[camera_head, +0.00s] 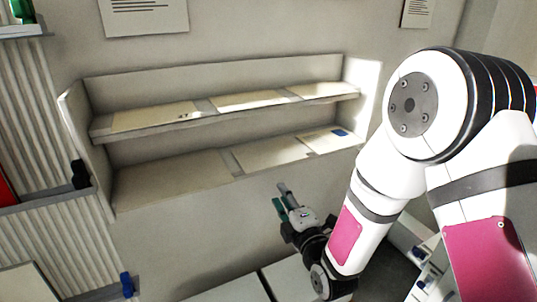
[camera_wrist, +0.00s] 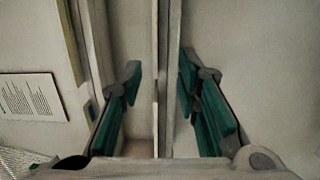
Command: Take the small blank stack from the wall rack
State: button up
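The wall rack (camera_head: 93,135) has two shelves with flat pale paper stacks. The upper shelf holds a left stack (camera_head: 150,117), a middle stack (camera_head: 247,100) and a right stack (camera_head: 320,90). The lower shelf holds a wide left sheet or stack (camera_head: 170,182), a middle stack (camera_head: 268,153) and a right one with a blue mark (camera_head: 325,139). I cannot tell which is the small blank stack. My gripper (camera_head: 281,198) is below the lower shelf in the picture.
Printed sheets hang on the wall above the rack at left (camera_head: 145,14) and right (camera_head: 417,11); one shows in the wrist view (camera_wrist: 31,97). Ribbed panels (camera_head: 40,115) stand at the left. Pale surfaces (camera_head: 293,278) lie below my gripper.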

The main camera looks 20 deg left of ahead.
aim_at(269, 167)
jog(key=shift+r+p+x, duration=0.2)
jog(key=shift+x, duration=3)
jog(key=shift+r+p+x, duration=0.15)
jog(key=shift+p+x, duration=0.05)
jog(key=shift+x, duration=3)
jog(key=shift+w+d, duration=0.15)
jog(key=shift+d, duration=0.05)
grip_shut()
